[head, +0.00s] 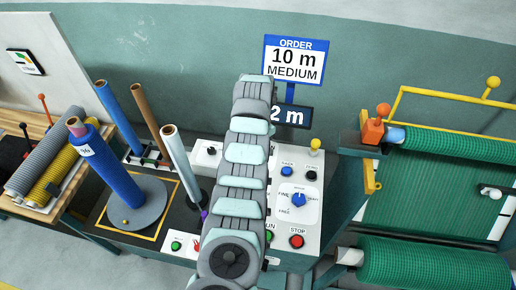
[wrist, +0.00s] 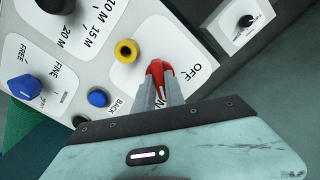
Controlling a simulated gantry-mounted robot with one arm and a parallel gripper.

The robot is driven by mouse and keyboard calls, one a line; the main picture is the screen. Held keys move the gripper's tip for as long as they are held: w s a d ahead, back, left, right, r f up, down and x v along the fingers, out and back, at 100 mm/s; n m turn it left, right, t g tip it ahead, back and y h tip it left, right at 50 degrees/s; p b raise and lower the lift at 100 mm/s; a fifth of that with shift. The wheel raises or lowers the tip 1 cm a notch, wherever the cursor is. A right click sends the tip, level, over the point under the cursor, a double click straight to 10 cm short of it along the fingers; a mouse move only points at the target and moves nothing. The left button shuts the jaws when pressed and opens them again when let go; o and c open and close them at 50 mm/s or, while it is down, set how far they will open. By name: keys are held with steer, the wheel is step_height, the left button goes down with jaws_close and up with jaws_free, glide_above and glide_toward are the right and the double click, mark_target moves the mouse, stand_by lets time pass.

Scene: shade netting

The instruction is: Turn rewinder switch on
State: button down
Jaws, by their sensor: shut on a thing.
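In the wrist view, a red switch knob (wrist: 156,69) sits on the white control panel beside an "OFF" label; a second label below it is partly covered. My gripper (wrist: 160,88) is shut on this knob, with a finger on each side. Which mark the knob points to is unclear because the fingers cover part of it. In the head view, my arm covers the middle of the control panel (head: 311,178), and the knob and gripper are hidden.
Near the gripper are a yellow button (wrist: 126,51), a blue button (wrist: 98,98), a blue selector (wrist: 22,88) and a black knob (wrist: 246,20). A sign (head: 293,61) reads "10 m MEDIUM"; a display (head: 291,116) shows "2 m". Green net rolls (head: 435,263) stand right.

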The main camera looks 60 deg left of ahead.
steer(key=shift+m+b, duration=0.35)
steer(key=shift+m, duration=0.55)
steer(key=c, duration=1.4)
jaws_free()
step_height(320, 180, up, 11)
